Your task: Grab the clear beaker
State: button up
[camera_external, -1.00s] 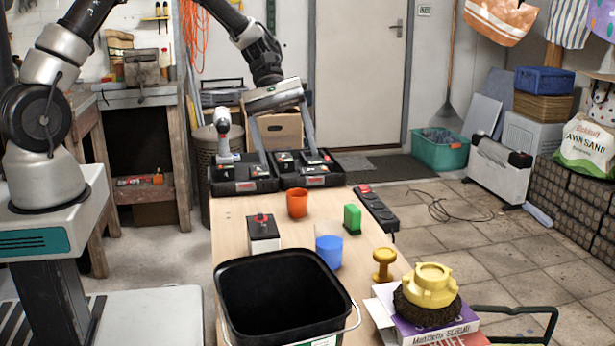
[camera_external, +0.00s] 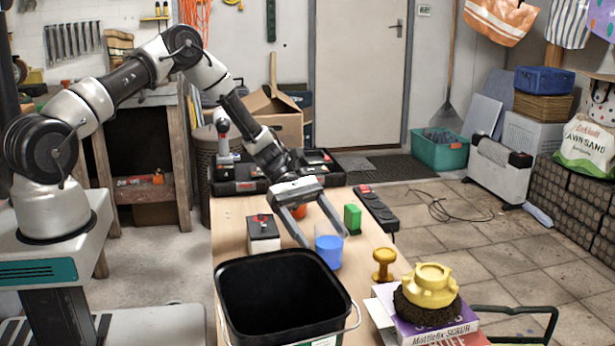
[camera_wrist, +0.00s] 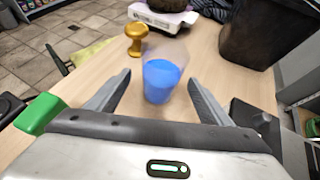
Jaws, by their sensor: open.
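The clear beaker (camera_external: 329,246) stands upright on the wooden table with blue content in its lower part. In the wrist view the beaker (camera_wrist: 161,80) stands ahead of and partly between my two fingers, its clear upper part faint. My gripper (camera_external: 325,238) is open and reaches down over the table toward the beaker, with one finger on each side of it in the picture. The gripper also shows in the wrist view (camera_wrist: 158,90), its fingers spread and nothing clamped. I cannot tell whether a finger touches the beaker.
A power strip (camera_external: 376,208) lies along the right edge.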

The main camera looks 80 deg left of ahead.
aim_at(337, 253)
jog(key=x, duration=0.5)
jog(key=r+b+x, duration=0.1)
jog(key=x, duration=0.1)
jog(key=shift+d+f, duration=0.15)
jog(key=shift+d, duration=0.3)
jog(key=c, duration=1.3)
jog(key=shift+r, duration=0.2)
